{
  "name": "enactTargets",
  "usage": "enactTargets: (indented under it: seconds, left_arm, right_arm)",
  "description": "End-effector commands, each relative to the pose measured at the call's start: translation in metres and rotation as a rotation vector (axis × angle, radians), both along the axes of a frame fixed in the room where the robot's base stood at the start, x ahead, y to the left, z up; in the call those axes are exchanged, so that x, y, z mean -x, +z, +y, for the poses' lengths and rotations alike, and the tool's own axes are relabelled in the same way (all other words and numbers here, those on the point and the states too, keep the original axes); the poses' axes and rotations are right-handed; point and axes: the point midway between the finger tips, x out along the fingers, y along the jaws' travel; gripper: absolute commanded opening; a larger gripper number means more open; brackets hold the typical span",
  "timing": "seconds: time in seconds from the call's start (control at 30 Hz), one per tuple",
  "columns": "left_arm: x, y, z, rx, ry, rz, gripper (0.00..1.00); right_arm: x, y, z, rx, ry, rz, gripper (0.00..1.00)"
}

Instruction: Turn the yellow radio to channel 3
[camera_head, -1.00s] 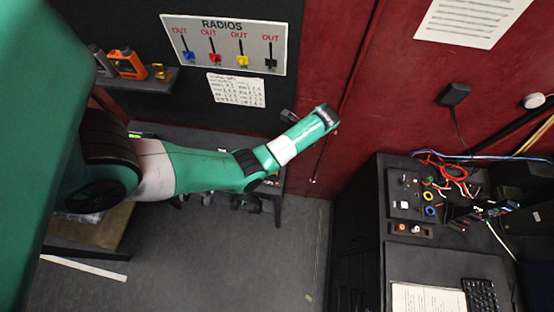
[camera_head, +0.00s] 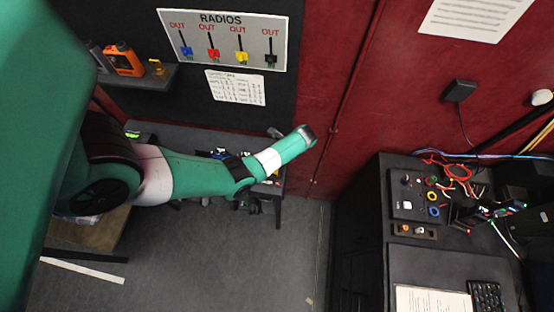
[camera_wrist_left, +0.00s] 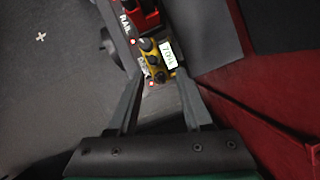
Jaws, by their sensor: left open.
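The yellow radio (camera_wrist_left: 152,56) shows in the left wrist view, with dark knobs on its top and a small pale-green lit display (camera_wrist_left: 168,53) whose text I cannot read for sure. My left gripper (camera_wrist_left: 160,88) is open, its two dark fingers pointing at the yellow radio. The radio lies just beyond and between the fingertips; I cannot tell if they touch it. In the head view my left arm covers most of the table, so the yellow radio is not clear there. My right gripper is not in view.
A red radio (camera_wrist_left: 141,14) stands close behind the yellow one. A RADIOS board (camera_head: 222,38) with coloured tags hangs on the wall, a printed sheet (camera_head: 236,87) below it. An orange device (camera_head: 123,60) sits on a shelf. A black console (camera_head: 418,195) stands at right.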

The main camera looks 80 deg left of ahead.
Motion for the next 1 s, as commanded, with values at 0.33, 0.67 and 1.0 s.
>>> enactTargets:
  seconds: [0.33, 0.67, 1.0]
  left_arm:
    - [0.000, 0.000, 0.000, 0.000, 0.000, 0.000, 0.19]
    - [0.000, 0.001, 0.000, 0.000, 0.000, 0.000, 0.00]
    - [-0.002, -0.011, 0.005, -0.003, 0.362, -0.002, 0.00]
  right_arm:
    - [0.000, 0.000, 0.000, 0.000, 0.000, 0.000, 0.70]
    - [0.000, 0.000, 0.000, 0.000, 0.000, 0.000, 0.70]
    - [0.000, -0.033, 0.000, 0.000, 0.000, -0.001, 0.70]
